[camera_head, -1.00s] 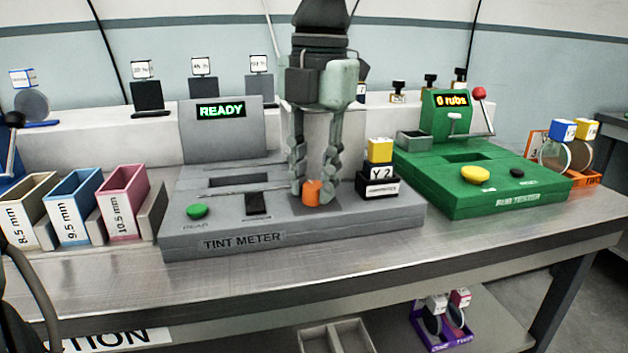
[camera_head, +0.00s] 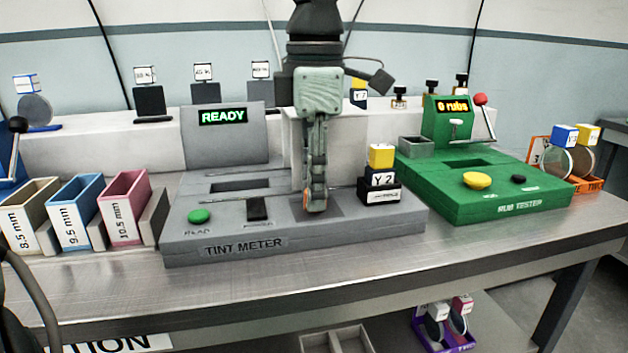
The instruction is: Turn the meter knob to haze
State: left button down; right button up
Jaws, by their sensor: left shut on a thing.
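The grey tint meter (camera_head: 225,243) stands on the metal bench, its screen (camera_head: 223,117) reading READY. Its orange knob (camera_head: 305,201) is at the right of the deck, mostly hidden behind my gripper's fingers. My left gripper (camera_head: 315,203) points straight down over the knob and is shut on it, seen edge-on, with one finger in front. The knob's pointer and the haze mark are hidden or too small to read. A green button (camera_head: 199,216) and a black slider (camera_head: 257,208) are on the meter's deck. My right gripper is not in view.
A yellow-topped block marked Y 2 (camera_head: 381,179) stands close right of the gripper. The green rub tester (camera_head: 480,195) is farther right. Blue (camera_head: 75,217) and pink (camera_head: 122,212) bins stand left of the meter. The bench's front strip (camera_head: 330,268) is clear.

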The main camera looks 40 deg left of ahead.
pick_arm(q)
jog(key=shift+m, duration=0.7)
jog(key=c, duration=1.2)
grip_release()
jog(key=shift+r, duration=0.1)
jog(key=r, duration=1.2)
jog(key=shift+s+d, duration=0.15)
jog(key=shift+s, duration=0.1)
jog(key=shift+f, duration=0.1)
